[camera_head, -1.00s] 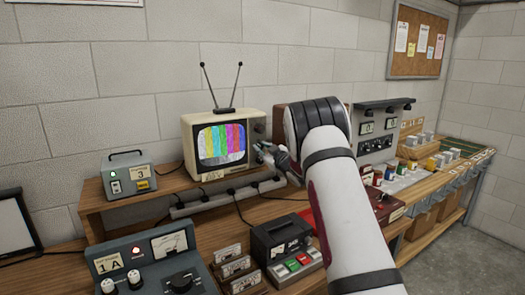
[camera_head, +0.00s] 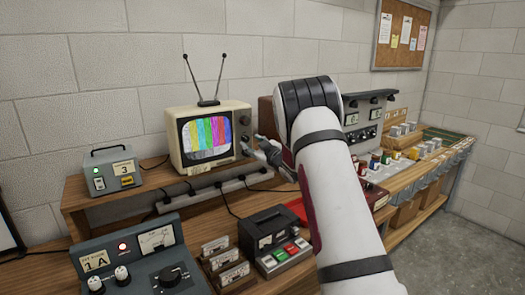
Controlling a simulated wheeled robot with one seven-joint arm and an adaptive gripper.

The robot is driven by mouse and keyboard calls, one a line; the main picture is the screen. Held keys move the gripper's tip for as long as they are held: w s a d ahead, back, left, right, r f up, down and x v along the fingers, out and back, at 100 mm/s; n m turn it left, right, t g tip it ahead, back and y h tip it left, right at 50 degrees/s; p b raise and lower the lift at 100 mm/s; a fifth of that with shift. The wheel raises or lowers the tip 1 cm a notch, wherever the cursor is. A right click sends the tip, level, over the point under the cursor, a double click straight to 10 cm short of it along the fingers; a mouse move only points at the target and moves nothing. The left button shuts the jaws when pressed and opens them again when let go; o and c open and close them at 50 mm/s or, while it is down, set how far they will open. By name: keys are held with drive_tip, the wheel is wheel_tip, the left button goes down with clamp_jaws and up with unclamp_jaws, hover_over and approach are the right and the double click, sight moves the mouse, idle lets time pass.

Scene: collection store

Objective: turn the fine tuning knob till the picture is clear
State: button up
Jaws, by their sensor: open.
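A small cream television (camera_head: 209,138) with a V-shaped antenna stands on the raised wooden shelf. Its screen (camera_head: 207,136) shows coloured vertical bars. Dark knobs (camera_head: 244,121) sit in a column on the right of its front; which one is fine tuning I cannot tell at this size. My gripper (camera_head: 255,147) is at the right edge of the television, just in front of the lower part of the knob column. It looks open with nothing between its fingers. Whether it touches a knob I cannot tell. My white arm hides the shelf to the right.
A grey box (camera_head: 114,170) with a green light stands left of the television. A power strip (camera_head: 216,192) lies below it. Jars (camera_head: 376,160) stand at right.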

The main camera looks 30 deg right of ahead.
drive_tip(key=s, duration=0.8)
drive_tip(key=shift+s, duration=0.25)
drive_tip(key=shift+f, duration=0.1)
drive_tip(key=s+a+r+m+g+h, duration=0.3)
drive_tip(key=s+a+r+m+g, duration=0.2)
drive_tip(key=s+a+r, duration=0.55)
drive_tip(key=s+a+f+g+y, duration=0.1)
drive_tip(key=s+a, duration=0.4)
drive_tip(key=s, duration=0.5)
drive_tip(key=s+a+f+g+y, duration=0.1)
drive_tip(key=s+a+g, duration=0.3)
drive_tip(key=s, duration=0.7)
drive_tip(key=s+a+f+g+y, duration=0.1)
drive_tip(key=s+a+f+g, duration=0.1)
drive_tip(key=s+a, duration=0.6)
drive_tip(key=s, duration=0.3)
drive_tip(key=shift+f+m+g, duration=0.15)
drive_tip(key=shift+m+g, duration=0.15)
